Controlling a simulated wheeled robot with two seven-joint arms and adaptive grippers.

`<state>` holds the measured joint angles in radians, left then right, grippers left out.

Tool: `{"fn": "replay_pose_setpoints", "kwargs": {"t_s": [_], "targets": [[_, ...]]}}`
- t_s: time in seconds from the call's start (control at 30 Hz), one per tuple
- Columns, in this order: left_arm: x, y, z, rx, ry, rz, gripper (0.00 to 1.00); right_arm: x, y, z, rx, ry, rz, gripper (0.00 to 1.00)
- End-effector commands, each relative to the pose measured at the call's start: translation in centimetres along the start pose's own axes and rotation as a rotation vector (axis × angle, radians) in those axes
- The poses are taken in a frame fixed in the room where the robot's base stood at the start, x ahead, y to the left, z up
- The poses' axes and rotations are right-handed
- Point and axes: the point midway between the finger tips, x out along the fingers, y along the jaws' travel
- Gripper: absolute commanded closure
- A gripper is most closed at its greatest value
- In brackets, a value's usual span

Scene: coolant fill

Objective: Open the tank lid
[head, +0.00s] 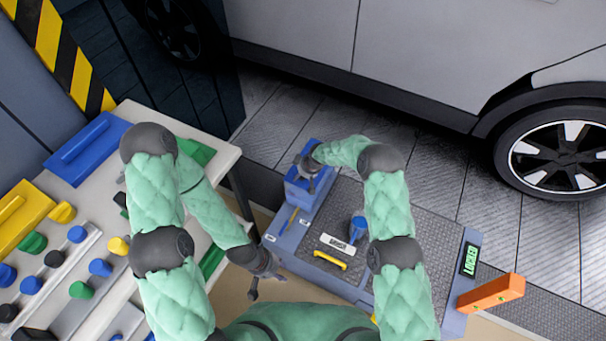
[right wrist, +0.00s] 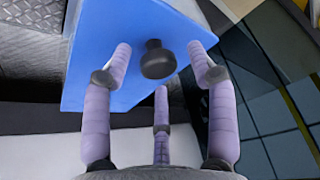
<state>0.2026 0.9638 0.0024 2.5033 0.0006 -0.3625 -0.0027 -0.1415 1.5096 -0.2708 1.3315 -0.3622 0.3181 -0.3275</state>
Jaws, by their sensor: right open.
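The blue tank (head: 298,194) stands at the far left corner of the grey bench. In the right wrist view its flat blue lid (right wrist: 118,55) carries a round black knob (right wrist: 158,60). The lid looks closed. My right gripper (head: 308,172) is over the tank. In the right wrist view its three fingers (right wrist: 162,82) are spread around the knob, with visible gaps between fingers and knob. My left gripper (head: 266,284) hangs empty at the bench's near left side, away from the tank, with its fingers apart.
The bench (head: 290,248) also bears a blue bottle-like piece (head: 357,229), a yellow handle (head: 330,260), a green-lit "LOCKED" display (head: 470,260) and an orange lever (head: 490,293). A white table (head: 222,152) with coloured parts stands left. A car (head: 420,60) stands behind.

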Motion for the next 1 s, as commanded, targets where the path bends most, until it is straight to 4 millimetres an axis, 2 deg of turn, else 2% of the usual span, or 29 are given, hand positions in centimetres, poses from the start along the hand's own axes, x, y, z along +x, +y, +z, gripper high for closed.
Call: {"fn": "replay_pose_setpoints", "kwargs": {"t_s": [0.07,0.2,0.27,0.53,1.0], "targets": [[0.0,0.0,0.0,0.0,0.0,0.0,0.6,0.0,0.0,0.0,0.0,0.0,0.0,0.45],[0.0,0.0,0.0,0.0,0.0,0.0,0.6,0.0,0.0,0.0,0.0,0.0,0.0,0.84],[0.0,0.0,0.0,0.0,0.0,0.0,0.6,0.0,0.0,0.0,0.0,0.0,0.0,1.0],[0.2,-0.1,0.0,0.0,0.0,0.0,0.6,-0.4,0.3,-0.3,0.009,-0.007,-0.009,1.0],[3.1,-1.1,-0.1,0.0,0.0,0.0,0.6,-4.0,2.2,-2.8,0.083,-0.076,-0.178,1.0]]}}
